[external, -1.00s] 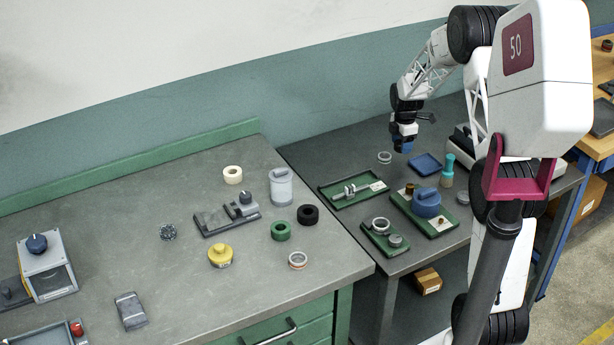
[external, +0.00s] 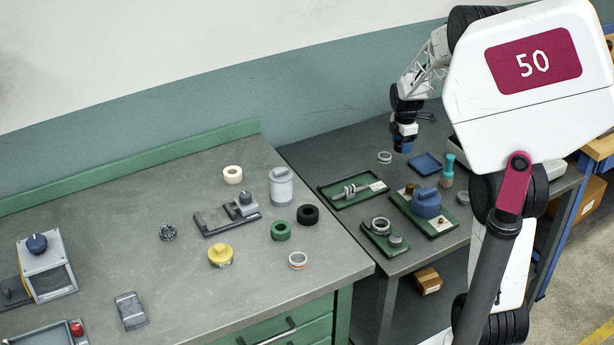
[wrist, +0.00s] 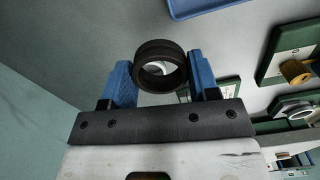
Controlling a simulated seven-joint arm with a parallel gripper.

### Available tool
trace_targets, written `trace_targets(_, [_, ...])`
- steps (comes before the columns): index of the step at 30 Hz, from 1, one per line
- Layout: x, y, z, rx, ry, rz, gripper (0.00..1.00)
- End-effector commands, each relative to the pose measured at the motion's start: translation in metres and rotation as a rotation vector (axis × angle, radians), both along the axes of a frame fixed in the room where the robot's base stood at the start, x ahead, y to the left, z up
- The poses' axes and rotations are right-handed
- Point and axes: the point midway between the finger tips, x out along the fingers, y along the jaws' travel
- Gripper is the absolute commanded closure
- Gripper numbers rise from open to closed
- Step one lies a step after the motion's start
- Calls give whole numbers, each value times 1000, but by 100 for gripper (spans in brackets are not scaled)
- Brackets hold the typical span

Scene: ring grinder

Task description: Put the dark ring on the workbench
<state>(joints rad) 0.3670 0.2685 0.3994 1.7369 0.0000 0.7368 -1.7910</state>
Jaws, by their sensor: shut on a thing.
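My gripper (wrist: 160,80) has blue fingers and is shut on a dark ring (wrist: 160,50), which sits between the fingertips in the wrist view. In the external view my gripper (external: 403,147) hangs above the back of the right-hand dark table; the ring cannot be made out there. A similar black ring (external: 308,214) lies on the grey workbench (external: 120,235) at the left, beside a green ring (external: 281,231).
A silver ring (external: 385,157) lies on the right table below my gripper. A blue tray (external: 425,164), green trays (external: 335,199) and a teal-topped brush (external: 448,168) stand nearby.

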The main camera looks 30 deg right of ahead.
Motion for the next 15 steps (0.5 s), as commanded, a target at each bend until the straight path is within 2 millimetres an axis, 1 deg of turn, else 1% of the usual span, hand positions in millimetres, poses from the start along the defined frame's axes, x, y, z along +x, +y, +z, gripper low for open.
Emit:
trace_targets(5, [0,0,7,0,-2,0,72])
trace_targets(8, [1,0,18,-1,-3,0,72])
trace_targets(11, [1,0,36,-2,-4,0,72])
trace_targets(15, [0,0,68,-1,-3,0,72])
